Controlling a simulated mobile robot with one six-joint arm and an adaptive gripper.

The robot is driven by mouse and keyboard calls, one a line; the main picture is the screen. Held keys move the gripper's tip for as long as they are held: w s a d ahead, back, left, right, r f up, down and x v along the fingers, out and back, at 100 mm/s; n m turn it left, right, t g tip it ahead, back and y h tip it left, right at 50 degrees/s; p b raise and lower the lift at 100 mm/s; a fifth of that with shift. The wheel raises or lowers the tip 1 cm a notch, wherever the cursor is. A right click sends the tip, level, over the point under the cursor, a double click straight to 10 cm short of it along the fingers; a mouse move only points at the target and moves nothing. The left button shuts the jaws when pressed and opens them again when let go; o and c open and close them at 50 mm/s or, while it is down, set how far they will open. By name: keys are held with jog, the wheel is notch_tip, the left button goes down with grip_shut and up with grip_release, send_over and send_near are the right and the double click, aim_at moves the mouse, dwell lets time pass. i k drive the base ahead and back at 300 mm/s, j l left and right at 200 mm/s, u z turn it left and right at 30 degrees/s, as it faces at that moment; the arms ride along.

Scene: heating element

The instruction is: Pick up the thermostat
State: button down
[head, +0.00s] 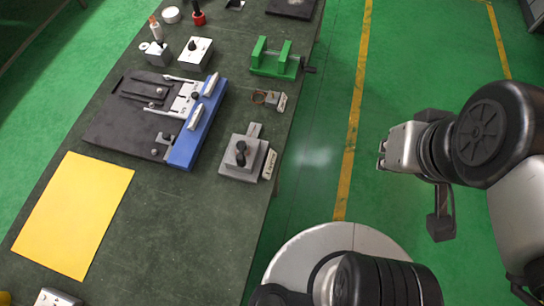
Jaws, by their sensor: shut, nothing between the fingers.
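I cannot be sure which thing is the thermostat. A white square box with a black knob (195,50) stands near the back of the dark table, behind the blue clamp fixture, and looks most like one. A small grey block with a brown ring-shaped part (270,98) lies near the table's right edge. My gripper (382,155) is at the right, off the table and above the green floor. It points left, is shut and empty, and touches nothing.
The dark table (165,235) has its right edge towards me. On it are a blue clamp fixture (198,125), a green vise (274,60), a grey block with a black knob (241,154) and a yellow sheet (75,212). The table's front middle is clear.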

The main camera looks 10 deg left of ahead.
aim_at(272, 101)
jog(key=u, duration=1.05)
